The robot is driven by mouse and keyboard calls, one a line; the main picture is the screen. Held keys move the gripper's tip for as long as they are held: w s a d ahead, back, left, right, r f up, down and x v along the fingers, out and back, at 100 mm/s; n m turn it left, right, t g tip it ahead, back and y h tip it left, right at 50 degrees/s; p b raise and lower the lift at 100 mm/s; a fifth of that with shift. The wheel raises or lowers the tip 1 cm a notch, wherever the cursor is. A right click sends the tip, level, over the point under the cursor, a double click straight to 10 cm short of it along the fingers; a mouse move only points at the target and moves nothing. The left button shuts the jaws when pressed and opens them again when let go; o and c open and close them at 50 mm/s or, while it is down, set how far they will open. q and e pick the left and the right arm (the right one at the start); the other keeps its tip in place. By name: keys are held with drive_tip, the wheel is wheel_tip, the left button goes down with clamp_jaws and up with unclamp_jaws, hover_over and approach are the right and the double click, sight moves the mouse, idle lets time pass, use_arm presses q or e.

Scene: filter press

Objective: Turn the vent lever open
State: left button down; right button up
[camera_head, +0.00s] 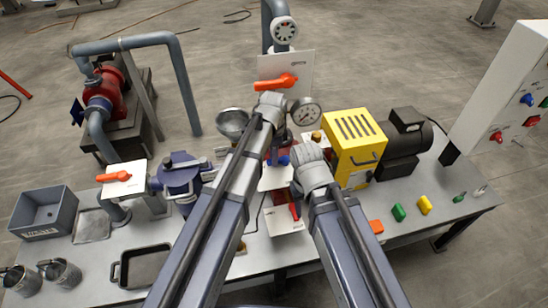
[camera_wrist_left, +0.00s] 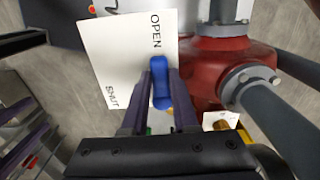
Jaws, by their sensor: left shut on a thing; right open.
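The vent lever shows as a blue handle (camera_wrist_left: 160,86) in the left wrist view, in front of a white plate (camera_wrist_left: 135,60) marked OPEN at the top and SHUT at the lower left. The handle stands beside the word OPEN. My left gripper (camera_wrist_left: 161,92) has one finger on each side of the handle and is shut on it. In the head view the blue handle (camera_head: 284,161) is small and partly covered by my left gripper (camera_head: 277,155). My right gripper (camera_head: 306,152) is open, close to the right of it; its fingertips are hard to make out.
A red pump body (camera_wrist_left: 220,65) with grey pipes is right of the plate. A pressure gauge (camera_head: 305,112), a steel funnel (camera_head: 232,123) and a yellow housing (camera_head: 354,143) stand close around my grippers. An orange lever (camera_head: 277,82) is behind; a red lever (camera_head: 295,211) is in front.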

idle(0.4)
use_arm(q)
drive_tip(key=c, duration=0.7)
unclamp_jaws()
drive_tip(key=shift+r, duration=0.1)
wheel_tip(320, 180, up, 8)
drive_tip(key=p, duration=0.8)
drive_tip(key=shift+f, duration=0.2)
drive_tip(key=s+f+n+b, duration=0.2)
drive_tip(key=s+n+b, duration=0.1)
drive_tip(key=s, duration=0.3)
drive_tip(key=s+f+n+b, duration=0.3)
drive_tip(key=s+n, duration=0.1)
drive_tip(key=s, duration=0.2)
drive_tip(key=s+a+f+n+y+b, duration=0.1)
drive_tip(key=s+f+n+b, duration=0.2)
drive_tip(key=s, duration=0.3)
drive_tip(key=shift+s+f+n, duration=0.25)
drive_tip(key=shift+s+n, duration=0.05)
drive_tip(key=shift+s, duration=0.1)
